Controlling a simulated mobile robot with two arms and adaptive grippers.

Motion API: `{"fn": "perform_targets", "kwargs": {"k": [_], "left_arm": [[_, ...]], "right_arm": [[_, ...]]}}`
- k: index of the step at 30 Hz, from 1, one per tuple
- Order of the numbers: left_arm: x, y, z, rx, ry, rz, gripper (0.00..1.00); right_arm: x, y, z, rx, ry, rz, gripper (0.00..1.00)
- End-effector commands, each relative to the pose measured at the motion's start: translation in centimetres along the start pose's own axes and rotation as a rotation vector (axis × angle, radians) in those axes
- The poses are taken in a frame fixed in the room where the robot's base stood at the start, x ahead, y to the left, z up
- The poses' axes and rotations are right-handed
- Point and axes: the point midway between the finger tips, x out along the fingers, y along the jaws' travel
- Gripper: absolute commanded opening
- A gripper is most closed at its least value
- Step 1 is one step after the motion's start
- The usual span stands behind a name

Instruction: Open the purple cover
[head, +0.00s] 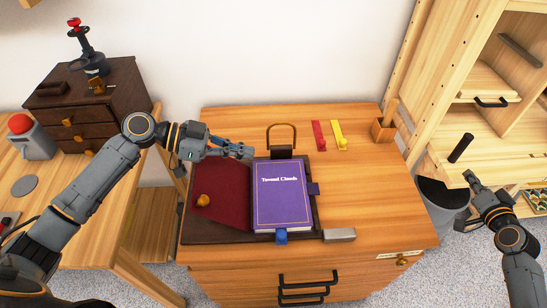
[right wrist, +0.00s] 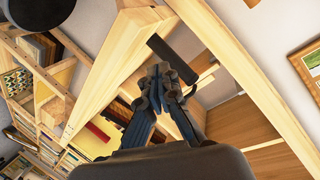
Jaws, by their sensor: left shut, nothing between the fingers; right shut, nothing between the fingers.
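The purple cover (head: 282,199), titled "Toward Clouds", is closed and lies flat inside a dark case on the wooden desk. The case lid with a red lining (head: 222,186) lies folded open to the left.
A padlock-like brass handle (head: 282,135) stands behind the book. Red (head: 318,135) and yellow (head: 339,134) strips lie at the back right. A grey block (head: 339,235) sits at the front right. A wooden shelf unit (head: 440,95) stands right. The desk's right side is mostly clear.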

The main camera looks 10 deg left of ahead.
Motion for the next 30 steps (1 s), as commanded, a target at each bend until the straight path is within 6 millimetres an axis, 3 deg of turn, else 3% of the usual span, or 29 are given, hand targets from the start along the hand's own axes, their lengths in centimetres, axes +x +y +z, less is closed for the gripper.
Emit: {"fn": "perform_targets", "kwargs": {"k": [1,6,9,13,16,21,30], "left_arm": [[0.0,0.0,0.0,0.0,0.0,0.0,0.0],[0.0,0.0,0.0,0.0,0.0,0.0,0.0],[0.0,0.0,0.0,0.0,0.0,0.0,0.0],[0.0,0.0,0.0,0.0,0.0,0.0,0.0],[0.0,0.0,0.0,0.0,0.0,0.0,0.0],[0.0,0.0,0.0,0.0,0.0,0.0,0.0],[0.0,0.0,0.0,0.0,0.0,0.0,0.0]], "right_arm": [[-0.1,-4.1,2.8,0.104,-0.06,-0.087,0.0],[-2.8,-16.9,10.7,0.426,-0.293,-0.344,0.0],[-5.8,-23.8,14.0,0.594,-0.436,-0.48,0.0],[-9.9,-30.8,16.3,0.765,-0.591,-0.628,0.0],[-12.5,-34.3,17.1,0.852,-0.678,-0.706,0.0],[-14.6,-37.1,17.4,0.92,-0.747,-0.771,0.0],[-12.5,-41.1,18.3,0.925,-0.753,-0.78,0.0]]}}
